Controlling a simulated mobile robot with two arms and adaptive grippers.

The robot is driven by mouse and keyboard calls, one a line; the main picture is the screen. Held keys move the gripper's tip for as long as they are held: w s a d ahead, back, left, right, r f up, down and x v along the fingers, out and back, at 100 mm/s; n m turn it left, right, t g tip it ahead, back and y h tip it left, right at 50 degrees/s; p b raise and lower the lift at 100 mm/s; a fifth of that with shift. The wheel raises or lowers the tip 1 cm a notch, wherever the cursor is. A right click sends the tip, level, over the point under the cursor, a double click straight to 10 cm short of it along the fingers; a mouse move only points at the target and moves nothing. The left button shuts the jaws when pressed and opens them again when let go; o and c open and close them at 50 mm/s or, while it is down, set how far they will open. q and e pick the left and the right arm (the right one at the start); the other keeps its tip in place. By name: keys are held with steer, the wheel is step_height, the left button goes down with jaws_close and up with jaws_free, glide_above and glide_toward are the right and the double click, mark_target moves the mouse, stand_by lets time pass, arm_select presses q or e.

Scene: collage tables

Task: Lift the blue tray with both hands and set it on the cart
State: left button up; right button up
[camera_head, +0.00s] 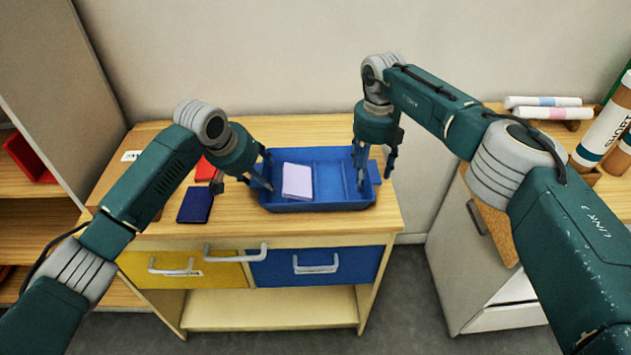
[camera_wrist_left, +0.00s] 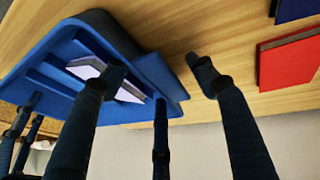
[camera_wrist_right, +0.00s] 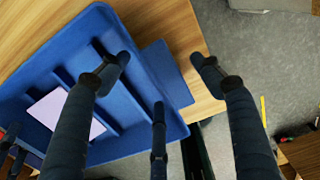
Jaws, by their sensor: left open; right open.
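The blue tray (camera_head: 330,203) sits flat on the wooden top of a cabinet, with a pale lilac block (camera_head: 297,181) inside its left part. My left gripper (camera_head: 261,172) is open at the tray's left end. In the left wrist view, the tray's end handle (camera_wrist_left: 163,78) lies between its spread fingers, one over the tray and one outside. My right gripper (camera_head: 375,177) is open at the right end. In the right wrist view, the other handle (camera_wrist_right: 166,72) lies between its fingers. Contact is not clear. I cannot tell which furniture is the cart.
The cabinet has a yellow drawer (camera_head: 185,270) and a blue drawer (camera_head: 320,266).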

arm_select(q)
steer(key=shift+s, duration=0.1)
arm_select(e)
steer(key=shift+a, duration=0.1)
arm_select(q)
steer(key=c, duration=1.4)
arm_select(e)
steer(key=c, duration=1.4)
arm_select(q)
steer(key=shift+r, duration=0.1)
steer(key=shift+c, duration=0.3)
arm_select(e)
steer(key=shift+r, duration=0.15)
